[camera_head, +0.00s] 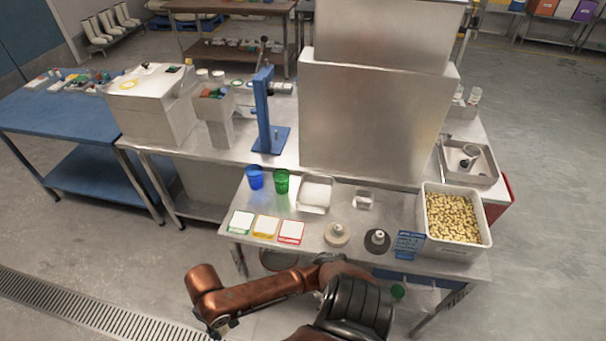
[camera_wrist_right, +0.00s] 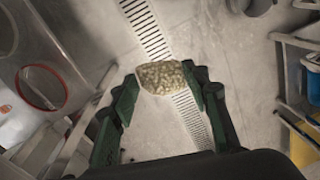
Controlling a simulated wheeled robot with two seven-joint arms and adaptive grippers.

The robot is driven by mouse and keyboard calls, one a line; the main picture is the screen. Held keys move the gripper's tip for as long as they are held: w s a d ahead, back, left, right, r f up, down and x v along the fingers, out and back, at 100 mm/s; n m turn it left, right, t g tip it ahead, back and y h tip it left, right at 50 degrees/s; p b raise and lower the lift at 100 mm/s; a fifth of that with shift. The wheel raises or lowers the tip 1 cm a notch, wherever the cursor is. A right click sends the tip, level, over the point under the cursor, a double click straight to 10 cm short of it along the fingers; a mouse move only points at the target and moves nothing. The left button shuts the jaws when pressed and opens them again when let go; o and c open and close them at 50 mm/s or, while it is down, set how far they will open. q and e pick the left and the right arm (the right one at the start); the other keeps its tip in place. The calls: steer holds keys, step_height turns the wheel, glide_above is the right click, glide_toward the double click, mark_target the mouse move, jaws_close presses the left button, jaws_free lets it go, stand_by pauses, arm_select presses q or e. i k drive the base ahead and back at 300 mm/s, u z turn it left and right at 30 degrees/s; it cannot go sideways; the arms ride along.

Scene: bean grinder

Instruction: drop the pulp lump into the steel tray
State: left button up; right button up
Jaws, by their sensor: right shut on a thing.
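The pulp lump (camera_wrist_right: 163,75), a pale speckled yellowish-brown piece, is between the green fingers of my right gripper (camera_wrist_right: 160,90) in the right wrist view. The fingers are shut on its two sides, and floor with a drain grating shows behind it. In the head view, I cannot make out the lump or the right fingertips. A shallow steel tray (camera_head: 303,205) with a white surface inside lies on the near table, and a smaller steel dish (camera_head: 365,201) is to its right. I cannot tell which is the named tray. My left gripper is not in view.
The near table (camera_head: 258,206) also holds a blue cup (camera_head: 255,178), a green cup (camera_head: 281,182), several label cards, two round knobbed pieces and a bin (camera_head: 485,230) of yellowish pieces. A tall steel housing (camera_head: 375,115) stands behind. Another steel tray (camera_head: 487,178) holds a cup-like item.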

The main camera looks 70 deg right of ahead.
mark_target(312, 202)
steer(key=z, duration=1.55)
